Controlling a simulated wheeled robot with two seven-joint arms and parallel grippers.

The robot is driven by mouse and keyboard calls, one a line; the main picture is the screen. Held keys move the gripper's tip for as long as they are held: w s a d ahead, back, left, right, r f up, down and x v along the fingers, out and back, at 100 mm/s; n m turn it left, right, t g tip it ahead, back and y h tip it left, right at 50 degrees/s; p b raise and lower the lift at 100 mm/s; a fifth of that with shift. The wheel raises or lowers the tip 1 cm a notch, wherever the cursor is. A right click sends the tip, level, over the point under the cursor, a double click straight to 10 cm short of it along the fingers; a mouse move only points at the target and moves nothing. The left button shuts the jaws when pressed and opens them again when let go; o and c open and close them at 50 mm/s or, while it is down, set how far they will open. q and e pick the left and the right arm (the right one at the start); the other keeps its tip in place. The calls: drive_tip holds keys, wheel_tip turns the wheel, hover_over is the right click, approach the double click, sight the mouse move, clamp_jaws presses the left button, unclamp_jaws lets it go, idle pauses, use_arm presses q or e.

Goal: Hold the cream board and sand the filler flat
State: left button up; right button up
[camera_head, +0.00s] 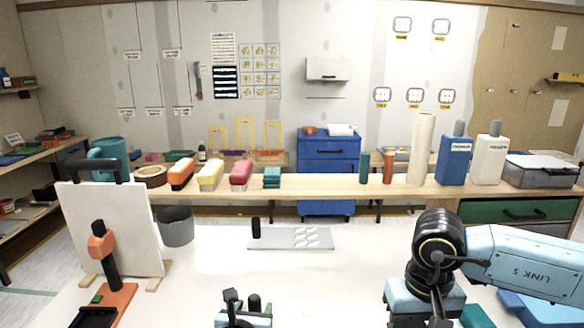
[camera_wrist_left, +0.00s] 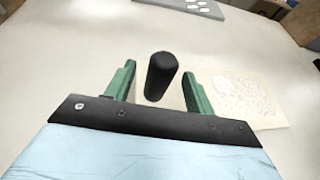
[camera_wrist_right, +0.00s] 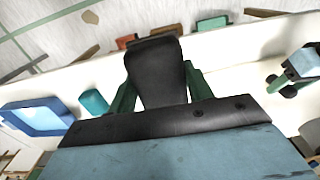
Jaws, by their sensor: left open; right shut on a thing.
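The cream board (camera_wrist_left: 245,100) lies flat on the pale table at the right of the left wrist view, with a whitish, uneven filler patch on it. A black upright cylindrical handle (camera_wrist_left: 161,78) stands between the spread green fingers of my left gripper (camera_wrist_left: 160,88). The fingers are open, with gaps on both sides of the handle. In the head view my left gripper (camera_head: 240,304) is at the bottom edge. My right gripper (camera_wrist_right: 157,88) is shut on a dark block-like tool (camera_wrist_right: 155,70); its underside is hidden. The head view does not clearly show the right fingers.
A grey plate with white ovals (camera_head: 290,240) lies mid-table, a black knob (camera_head: 255,228) at its left. A white panel (camera_head: 118,235) with an orange clamp stands at left, beside a grey bucket (camera_head: 176,228). A blue tray (camera_wrist_right: 35,118) shows left in the right wrist view.

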use_arm(q)
drive_tip(key=shift+w, duration=0.1)
drive_tip(key=shift+b+x, duration=0.3)
drive_tip(key=shift+x, duration=0.55)
clamp_jaws()
idle(0.8)
